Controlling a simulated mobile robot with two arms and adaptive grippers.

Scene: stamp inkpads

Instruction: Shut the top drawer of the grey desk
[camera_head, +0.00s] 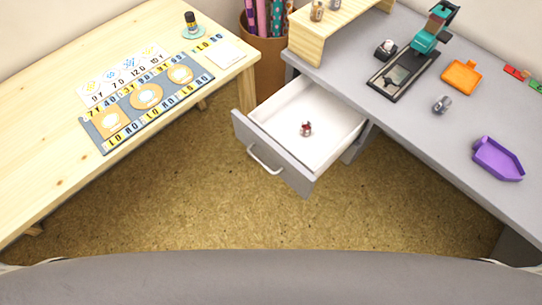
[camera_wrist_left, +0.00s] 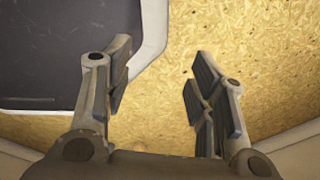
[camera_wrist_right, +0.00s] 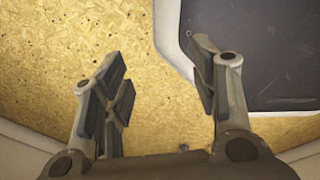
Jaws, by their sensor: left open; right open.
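The grey desk (camera_head: 432,125) stands at the right in the head view. Its top drawer (camera_head: 283,178) is pulled well out towards the middle of the room. The drawer has a grey front with a pale bar handle (camera_head: 263,160) and a white inside. A small red and silver object (camera_head: 306,129) lies in the drawer. My left gripper (camera_wrist_left: 160,75) is open and empty above the floor in the left wrist view. My right gripper (camera_wrist_right: 158,75) is open and empty above the floor in the right wrist view. Neither gripper shows in the head view, and both are away from the drawer.
A wooden table (camera_head: 50,150) with a patterned mat (camera_head: 125,136) is at the left. A brown bin (camera_head: 268,75) with rolls stands between table and desk. A wooden riser (camera_head: 330,32), a stamping press (camera_head: 405,75), an orange tray (camera_head: 461,77) and a purple tray (camera_head: 497,160) are on the desk. The floor before the drawer is clear.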

